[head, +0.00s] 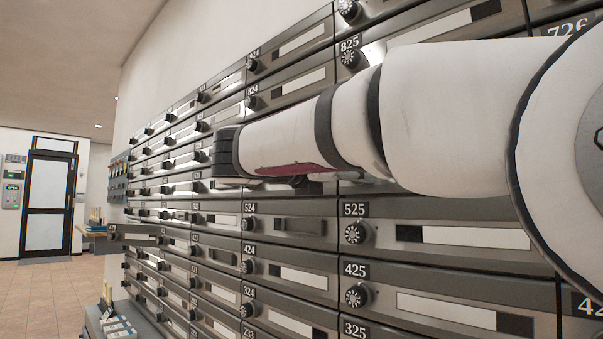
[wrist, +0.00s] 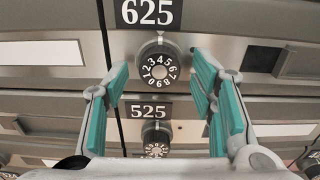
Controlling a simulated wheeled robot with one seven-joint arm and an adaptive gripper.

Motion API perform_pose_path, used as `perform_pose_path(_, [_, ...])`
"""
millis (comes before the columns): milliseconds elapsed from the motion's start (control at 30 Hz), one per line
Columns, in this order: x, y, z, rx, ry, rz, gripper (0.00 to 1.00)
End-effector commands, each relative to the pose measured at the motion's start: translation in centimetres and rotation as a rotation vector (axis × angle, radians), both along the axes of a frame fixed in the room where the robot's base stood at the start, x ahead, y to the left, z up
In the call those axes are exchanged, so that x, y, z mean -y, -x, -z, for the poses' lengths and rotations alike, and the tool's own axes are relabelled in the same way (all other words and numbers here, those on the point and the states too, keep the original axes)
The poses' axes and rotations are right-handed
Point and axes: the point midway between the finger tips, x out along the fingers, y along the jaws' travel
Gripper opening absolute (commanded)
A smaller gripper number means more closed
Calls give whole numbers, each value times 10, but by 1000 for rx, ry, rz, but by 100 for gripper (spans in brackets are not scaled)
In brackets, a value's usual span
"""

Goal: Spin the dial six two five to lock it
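The 625 dial (wrist: 158,70), a round black knob with white digits in a ring, sits below its 625 plate (wrist: 147,13) in the wrist view. My gripper (wrist: 160,64) is open, with teal-padded fingers on the left and right of this dial. A gap shows between each finger and the dial, and nothing is held. In the head view my white arm reaches across the locker wall and hides the 625 dial and my fingers.
The 525 dial (wrist: 155,137) is directly below, between the lower parts of my fingers; it also shows in the head view (head: 354,233). The 425 dial (head: 357,296) is under it. A drawer (head: 135,235) sticks out farther along the wall. Open floor (head: 45,295) lies at left.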

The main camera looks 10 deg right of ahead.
Motion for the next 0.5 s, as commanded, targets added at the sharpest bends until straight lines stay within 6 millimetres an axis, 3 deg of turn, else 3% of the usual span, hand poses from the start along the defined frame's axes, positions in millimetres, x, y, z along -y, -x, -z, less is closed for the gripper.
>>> perform_pose_path(267, [-5,3,-1,2,1,-3,51])
perform_pose_path(500, [-37,25,-1,2,1,-7,51])
